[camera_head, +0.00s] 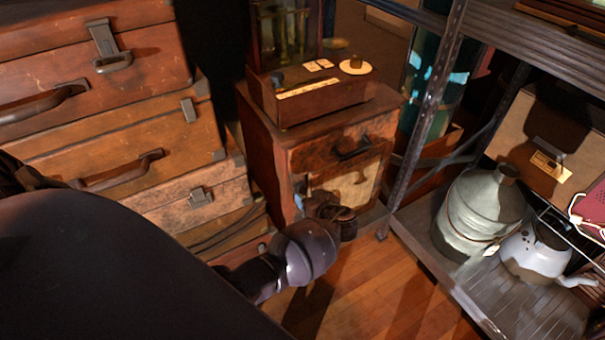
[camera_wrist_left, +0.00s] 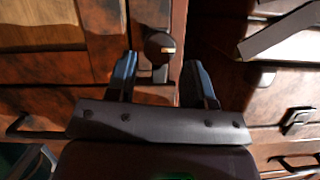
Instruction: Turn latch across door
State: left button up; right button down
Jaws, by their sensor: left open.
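A small wooden cabinet (camera_head: 272,160) stands on the floor in the head view, with a drawer above a door with a pale panel (camera_head: 357,186). The door panel also shows at the upper left of the left wrist view (camera_wrist_left: 40,25). A dark round knob-like latch (camera_wrist_left: 160,44) with a small pale mark sits by the door's edge. My left gripper (camera_wrist_left: 160,72) is open, with one finger on either side of the latch. I see no clear contact. In the head view my left gripper (camera_head: 308,192) is at the door's left edge, and my wrist hides the lower door.
Stacked suitcases (camera_head: 140,140) with handles and clasps stand close on the left. A metal shelf post (camera_head: 425,110) rises on the right, by a shelf with a metal can (camera_head: 480,215) and white kettle (camera_head: 535,250). Wooden floor (camera_head: 400,290) in front is clear.

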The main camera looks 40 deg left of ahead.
aim_at(302, 193)
pick_arm(q)
jog(key=shift+x, duration=2.2)
